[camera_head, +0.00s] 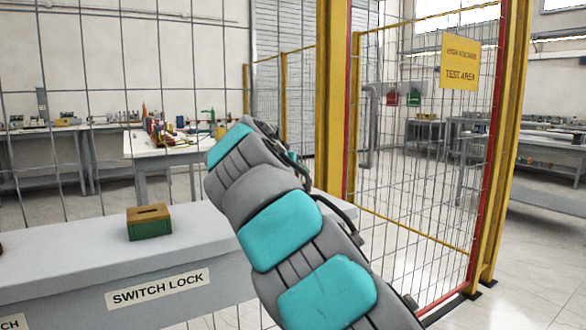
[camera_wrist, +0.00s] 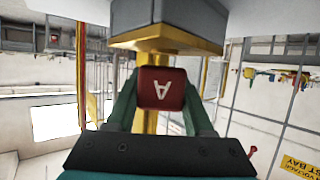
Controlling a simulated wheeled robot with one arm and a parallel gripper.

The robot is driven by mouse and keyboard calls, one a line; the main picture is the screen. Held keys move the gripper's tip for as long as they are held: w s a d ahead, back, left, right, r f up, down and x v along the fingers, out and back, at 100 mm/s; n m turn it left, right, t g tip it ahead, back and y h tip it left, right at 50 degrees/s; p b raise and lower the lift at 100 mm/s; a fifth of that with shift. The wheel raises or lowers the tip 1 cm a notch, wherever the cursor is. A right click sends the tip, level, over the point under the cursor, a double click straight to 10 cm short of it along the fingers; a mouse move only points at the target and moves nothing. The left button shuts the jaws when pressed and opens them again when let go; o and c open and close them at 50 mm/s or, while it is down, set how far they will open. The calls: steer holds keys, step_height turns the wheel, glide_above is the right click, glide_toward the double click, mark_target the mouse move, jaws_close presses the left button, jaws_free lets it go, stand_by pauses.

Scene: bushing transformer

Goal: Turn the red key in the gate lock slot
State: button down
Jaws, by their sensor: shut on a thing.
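In the wrist view my gripper (camera_wrist: 161,82) is shut on the red key (camera_wrist: 161,95), whose square head carries a white letter A that appears upside down. The key head is between the two green fingers. Directly beyond it is a box with a tan face and grey sides (camera_wrist: 160,18), which looks like the gate lock. The key's far end is hidden, so I cannot tell how deep it sits in a slot. In the head view my grey and teal arm hides the gripper, key and gate lock.
A green and brown slotted box (camera_head: 149,222) stands on the grey bench labelled SWITCH LOCK (camera_head: 157,289). A yellow-framed mesh gate (camera_head: 425,160) with a yellow sign (camera_head: 460,62) stands right of my arm. Open floor lies at the lower right.

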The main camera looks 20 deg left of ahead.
steer(key=shift+f, duration=0.15)
steer(key=shift+d+m+h, duration=0.1)
steer(key=shift+m+h, duration=0.5)
steer(key=shift+d+m+h, duration=0.15)
steer(key=shift+m+h, duration=0.25)
steer(key=shift+h, duration=0.1)
steer(key=shift+c, duration=1)
jaws_free()
steer(key=shift+s, duration=0.1)
